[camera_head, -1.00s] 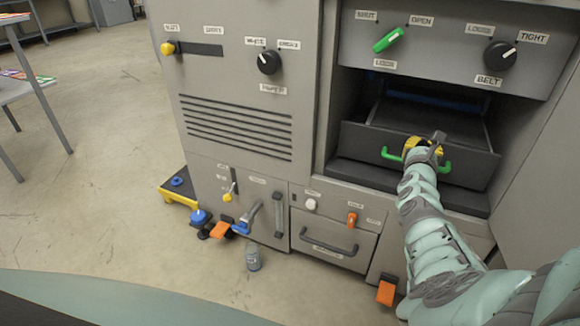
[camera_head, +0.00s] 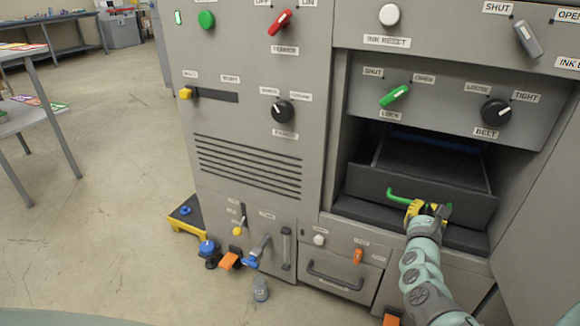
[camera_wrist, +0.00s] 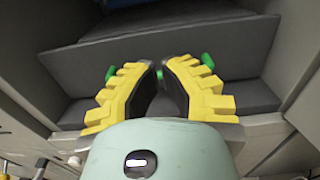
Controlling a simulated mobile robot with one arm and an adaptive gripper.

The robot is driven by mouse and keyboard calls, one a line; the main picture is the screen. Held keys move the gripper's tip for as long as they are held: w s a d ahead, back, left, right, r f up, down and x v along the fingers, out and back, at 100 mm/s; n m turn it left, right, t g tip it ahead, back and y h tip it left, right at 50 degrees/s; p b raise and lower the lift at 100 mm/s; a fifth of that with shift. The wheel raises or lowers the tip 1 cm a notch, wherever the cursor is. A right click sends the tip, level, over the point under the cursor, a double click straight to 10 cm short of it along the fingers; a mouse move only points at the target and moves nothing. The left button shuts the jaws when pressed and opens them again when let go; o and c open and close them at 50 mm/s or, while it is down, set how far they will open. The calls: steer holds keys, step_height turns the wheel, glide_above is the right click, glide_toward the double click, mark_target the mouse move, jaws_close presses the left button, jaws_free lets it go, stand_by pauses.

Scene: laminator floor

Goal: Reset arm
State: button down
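My gripper (camera_head: 427,209) is at the green handle (camera_head: 402,197) of a dark drawer (camera_head: 462,201) in the machine's open bay. In the wrist view my gripper (camera_wrist: 160,66) shows two yellow fingers with dark pads, their tips close together with a narrow gap. Bits of the green handle (camera_wrist: 207,61) show on both sides of the fingers and in the gap. The fingers hide most of the bar, so I cannot tell whether they hold it or only stand in front of it. My arm reaches up from the lower right.
The grey machine panel around the bay carries a green lever (camera_head: 394,96), a black belt knob (camera_head: 496,112) and a red switch (camera_head: 280,22). A lower drawer (camera_head: 337,278) is below. A bottle (camera_head: 260,289) stands on the floor near orange and blue pedals.

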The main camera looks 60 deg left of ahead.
steer(key=p+v, duration=0.1)
steer(key=v, duration=0.3)
steer(key=shift+s+f, duration=0.1)
steer(key=shift+s, duration=0.25)
